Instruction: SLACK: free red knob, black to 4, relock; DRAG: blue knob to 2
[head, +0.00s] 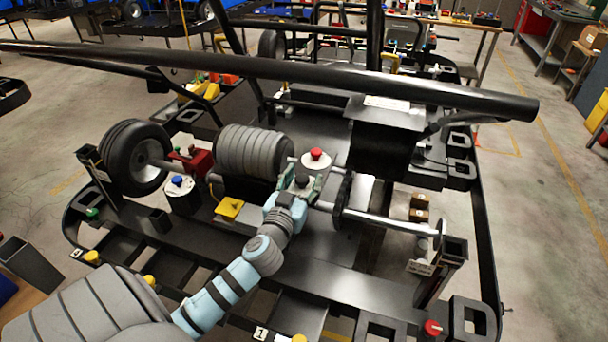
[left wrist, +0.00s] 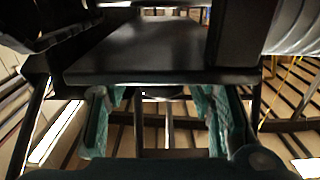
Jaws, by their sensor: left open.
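A red knob (head: 316,154) sits on a pale round base (head: 322,170) on the kart, just beyond my left gripper. My left gripper (head: 300,178) is open, its green fingers (left wrist: 156,110) spread below the edge of a black plate (left wrist: 140,50) in the left wrist view. A dark rounded piece (head: 302,180) shows by the fingers; I cannot tell if it is the black knob, nor whether a finger touches it. A blue knob (head: 177,181) sits on a white round housing (head: 184,200), left of the gripper. Dial numbers are too small to read. My right gripper is not in view.
A long black bar (head: 300,72) crosses above the kart. A grey ribbed cylinder (head: 250,150) and a tyre (head: 130,155) stand left of the gripper; a shiny axle (head: 385,220) lies right. Another red knob (head: 432,328) is at the front right frame.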

